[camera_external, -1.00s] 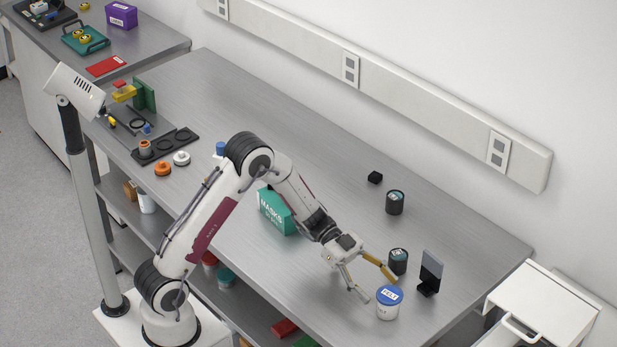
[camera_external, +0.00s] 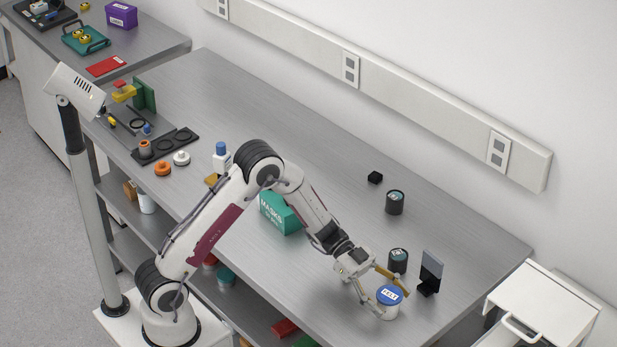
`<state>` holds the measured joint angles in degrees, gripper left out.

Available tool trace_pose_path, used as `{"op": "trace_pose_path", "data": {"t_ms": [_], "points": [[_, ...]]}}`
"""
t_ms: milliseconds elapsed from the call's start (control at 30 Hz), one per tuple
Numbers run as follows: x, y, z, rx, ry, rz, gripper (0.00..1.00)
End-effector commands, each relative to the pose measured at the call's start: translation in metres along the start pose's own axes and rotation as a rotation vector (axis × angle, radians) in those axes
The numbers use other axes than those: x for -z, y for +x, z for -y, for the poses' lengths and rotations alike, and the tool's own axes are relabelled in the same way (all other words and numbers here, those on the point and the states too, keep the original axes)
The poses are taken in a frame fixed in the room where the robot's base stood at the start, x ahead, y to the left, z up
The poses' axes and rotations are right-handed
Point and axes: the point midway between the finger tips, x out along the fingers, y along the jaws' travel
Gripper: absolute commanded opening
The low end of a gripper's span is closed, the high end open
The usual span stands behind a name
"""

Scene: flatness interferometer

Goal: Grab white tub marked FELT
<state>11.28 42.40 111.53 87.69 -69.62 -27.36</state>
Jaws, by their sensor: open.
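The white tub marked FELT (camera_external: 389,311) has a blue lid with a white label and stands upright on the steel table near its front right edge. My gripper (camera_external: 391,300) is open, with its two fingers spread on either side of the tub. One finger lies along the tub's left side, and the yellowish finger lies behind it to the right. I cannot tell whether either finger touches the tub.
A dark jar (camera_external: 398,260) stands close behind the yellowish finger. A dark upright plate on a stand (camera_external: 430,274) is just right of it. Another dark jar (camera_external: 395,202) and a small black block (camera_external: 375,177) are farther back. A green MASKS box (camera_external: 279,213) stands left of my forearm.

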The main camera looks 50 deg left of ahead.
Motion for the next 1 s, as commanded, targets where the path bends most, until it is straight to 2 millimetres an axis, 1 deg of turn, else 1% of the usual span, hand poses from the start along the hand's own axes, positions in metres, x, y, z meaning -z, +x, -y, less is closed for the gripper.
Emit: {"op": "trace_pose_path", "data": {"t_ms": [467, 500, 567, 600, 667, 1000], "points": [[-0.0001, 0.0005, 0.0001, 0.0, 0.0, 0.0, 0.65], [-0.0001, 0.0005, 0.0001, 0.0, 0.0, 0.0, 0.62], [0.0, 0.0005, 0.0001, 0.0, 0.0, 0.0, 0.47], [-0.0001, 0.0005, 0.0001, 0.0, 0.0, 0.0, 0.36], [-0.0001, 0.0005, 0.0001, 0.0, 0.0, 0.0, 0.22], [0.0006, 0.0003, 0.0002, 0.0, 0.0, -0.001, 0.22]]}}
